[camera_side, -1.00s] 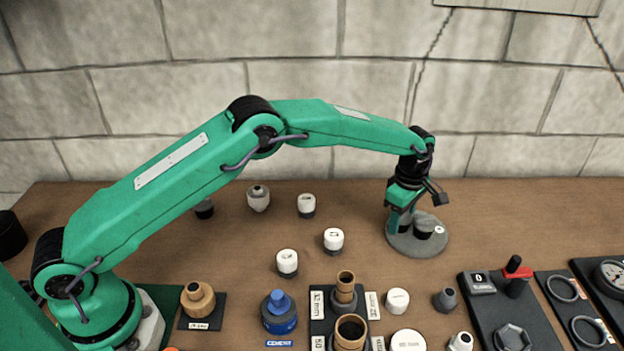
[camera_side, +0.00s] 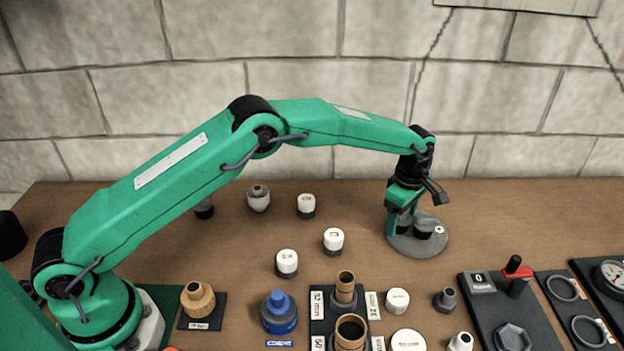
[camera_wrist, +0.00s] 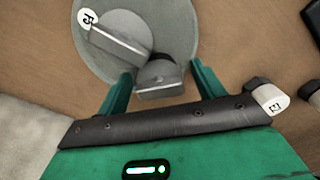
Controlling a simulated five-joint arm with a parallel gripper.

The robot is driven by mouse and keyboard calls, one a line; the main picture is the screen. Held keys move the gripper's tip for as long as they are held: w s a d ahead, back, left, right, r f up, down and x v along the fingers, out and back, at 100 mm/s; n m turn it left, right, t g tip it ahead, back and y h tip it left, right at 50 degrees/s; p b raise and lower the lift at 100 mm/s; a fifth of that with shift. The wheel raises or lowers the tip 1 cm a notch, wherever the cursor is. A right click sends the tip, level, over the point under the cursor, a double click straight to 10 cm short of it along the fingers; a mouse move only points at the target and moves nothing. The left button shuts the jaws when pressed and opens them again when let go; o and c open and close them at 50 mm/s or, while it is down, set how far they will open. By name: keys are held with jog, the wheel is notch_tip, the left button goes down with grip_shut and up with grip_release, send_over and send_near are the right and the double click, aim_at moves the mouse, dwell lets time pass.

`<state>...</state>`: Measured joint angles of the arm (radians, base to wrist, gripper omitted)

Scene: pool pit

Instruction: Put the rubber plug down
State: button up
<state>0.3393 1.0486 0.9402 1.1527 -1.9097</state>
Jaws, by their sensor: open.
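A dark grey rubber plug (camera_wrist: 158,76) sits between the two green fingers of my gripper (camera_wrist: 162,86) in the wrist view, with gaps at its sides. The plug is on or just over a round grey dish (camera_wrist: 180,20). A larger grey piece (camera_wrist: 122,42) with a round white tag lies beside it on the dish. In the side view my gripper (camera_side: 402,228) is open, low over the dish (camera_side: 405,248), with a dark grey piece (camera_side: 425,224) to its right. The fingers partly hide the plug there, so I cannot tell its exact contact with the dish.
Several white-topped fittings (camera_side: 333,240) stand left of the dish. A rack with brown pipe sockets (camera_side: 346,283), a blue fitting (camera_side: 278,310) and a panel with a red lever (camera_side: 513,265) are nearer the front. The brown tabletop right of the dish is clear.

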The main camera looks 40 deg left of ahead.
notch_tip(320, 180, up, 12)
dwell(0.6)
dwell(0.5)
jog(key=s+a+r+m+t, duration=0.3)
jog(key=s+a+r+m, duration=0.6)
jog(key=s+a+r, duration=0.6)
jog(key=s+a+f+m+t, duration=0.1)
jog(key=s+a+f+m, duration=0.1)
jog(key=s, duration=0.9)
jog(key=s+a+f+m+t, duration=0.1)
jog(key=s+a+f+m, duration=0.1)
jog(key=s+a+m, duration=0.2)
jog(key=s+m, duration=0.3)
jog(key=s, duration=0.4)
jog(key=shift+f+t, duration=0.15)
jog(key=shift+t, duration=0.15)
